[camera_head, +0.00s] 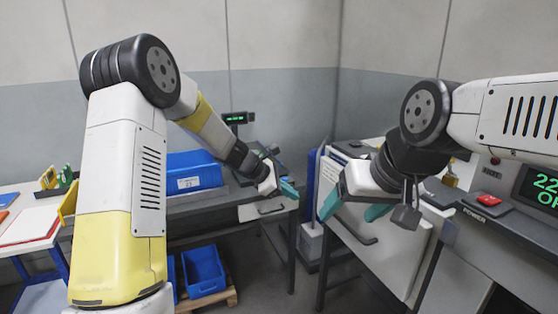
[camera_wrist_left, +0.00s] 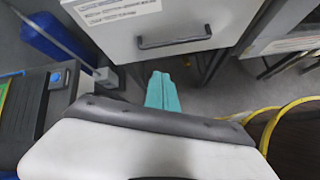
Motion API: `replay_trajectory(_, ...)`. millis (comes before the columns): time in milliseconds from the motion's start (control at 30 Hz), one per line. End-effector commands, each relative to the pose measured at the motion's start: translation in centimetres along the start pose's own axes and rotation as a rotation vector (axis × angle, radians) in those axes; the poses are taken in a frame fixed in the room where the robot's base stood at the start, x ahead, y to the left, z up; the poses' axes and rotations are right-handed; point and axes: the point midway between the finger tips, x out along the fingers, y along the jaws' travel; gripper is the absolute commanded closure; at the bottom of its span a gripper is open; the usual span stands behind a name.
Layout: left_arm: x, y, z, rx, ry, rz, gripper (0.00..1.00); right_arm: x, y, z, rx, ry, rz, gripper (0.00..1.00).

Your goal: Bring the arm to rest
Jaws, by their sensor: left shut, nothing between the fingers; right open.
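My left gripper (camera_head: 289,190) has teal fingers and hangs in front of the grey table's right end in the head view. Its fingers are closed together with nothing between them, as the left wrist view also shows (camera_wrist_left: 163,92). My right gripper (camera_head: 352,208) is on the right side of the head view, in front of the white cabinet. Its teal fingers are spread apart and empty. Both arms are bent and raised, clear of the surfaces as far as I can see.
A blue bin (camera_head: 193,173) stands on the grey table, and blue crates (camera_head: 203,272) sit on a pallet below. A white drawer cabinet (camera_head: 400,245) and a console with a red button (camera_head: 489,200) stand at the right. A yellow hose (camera_wrist_left: 272,125) lies on the floor.

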Motion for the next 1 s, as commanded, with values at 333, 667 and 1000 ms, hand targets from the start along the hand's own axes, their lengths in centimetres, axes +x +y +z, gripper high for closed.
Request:
replay_trajectory(333, -16.7, -7.8, 4.4, 0.787, 0.182, -0.045, 1.0, 0.0, 0.0, 0.0, 0.0, 0.0, 0.0, 0.28)
replay_trajectory(667, -28.1, -18.0, 2.8, 1.417, 0.422, -0.169, 1.0, 0.0, 0.0, 0.0, 0.0, 0.0, 0.0, 0.28)
replay_trajectory(1000, -32.7, -23.6, -0.1, 1.725, 0.58, -0.292, 1.0, 0.0, 0.0, 0.0, 0.0, 0.0, 0.0, 0.28)
